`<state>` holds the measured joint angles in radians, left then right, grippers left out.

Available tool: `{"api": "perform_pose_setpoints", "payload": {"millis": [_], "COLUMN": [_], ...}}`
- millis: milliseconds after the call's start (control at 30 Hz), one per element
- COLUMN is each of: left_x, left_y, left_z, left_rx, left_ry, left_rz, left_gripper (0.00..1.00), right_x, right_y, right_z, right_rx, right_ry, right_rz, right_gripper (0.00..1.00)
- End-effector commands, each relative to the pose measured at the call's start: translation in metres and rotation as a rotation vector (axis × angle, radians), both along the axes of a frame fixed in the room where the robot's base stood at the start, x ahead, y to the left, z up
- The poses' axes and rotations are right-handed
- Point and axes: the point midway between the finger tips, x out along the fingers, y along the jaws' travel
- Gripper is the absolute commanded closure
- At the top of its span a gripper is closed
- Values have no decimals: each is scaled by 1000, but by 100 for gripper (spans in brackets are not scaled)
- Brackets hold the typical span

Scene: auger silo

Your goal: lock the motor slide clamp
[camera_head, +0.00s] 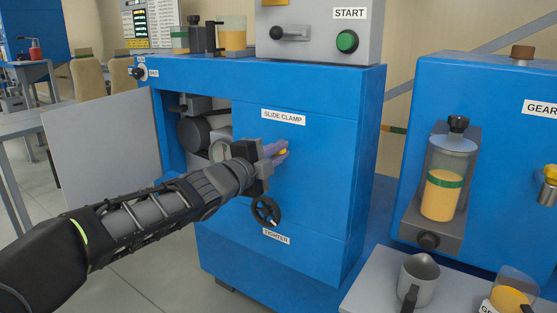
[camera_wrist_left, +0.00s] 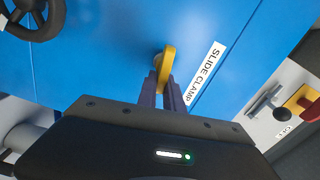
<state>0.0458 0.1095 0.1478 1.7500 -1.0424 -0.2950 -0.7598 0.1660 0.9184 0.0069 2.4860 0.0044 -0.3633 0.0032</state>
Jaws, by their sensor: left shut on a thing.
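The slide clamp is a small yellow lever (camera_wrist_left: 167,62) on the blue cabinet front, beside the white SLIDE CLAMP label (camera_head: 283,117). My left gripper (camera_head: 277,152) comes in from the left at the panel, below the label. In the left wrist view its two purple-grey fingers (camera_wrist_left: 170,92) are shut on the lever's near end. The far end of the lever meets a round mount on the panel. My right gripper is in neither view.
A black handwheel (camera_head: 266,211) sits just below my gripper, above the TIGHTEN label (camera_head: 276,237). The open cabinet bay (camera_head: 197,135) is at left, with its grey door swung out. A START box (camera_head: 320,35) stands on top. A metal jug (camera_head: 419,278) stands at lower right.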

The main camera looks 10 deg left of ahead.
Motion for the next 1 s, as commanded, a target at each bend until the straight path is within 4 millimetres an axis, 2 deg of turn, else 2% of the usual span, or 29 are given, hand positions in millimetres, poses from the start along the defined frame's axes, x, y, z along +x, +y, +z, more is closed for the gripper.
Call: {"api": "perform_pose_setpoints", "payload": {"millis": [33,300,833,867,1000], "left_x": [1,1,2,2,1], "left_y": [4,4,5,5,5], "left_z": [-10,-10,-8,-8,-7], "left_rx": [31,144,173,172,170], "left_ry": [0,-45,-57,-57,-59], "left_rz": [8,8,10,11,10], "left_gripper": [100,100,100,86,75], "right_x": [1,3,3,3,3], "right_y": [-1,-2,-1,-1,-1], "right_z": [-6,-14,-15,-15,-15], "right_rx": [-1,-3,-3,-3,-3], "right_ry": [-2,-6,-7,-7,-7], "right_rz": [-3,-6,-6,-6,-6], "right_gripper": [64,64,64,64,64]}}
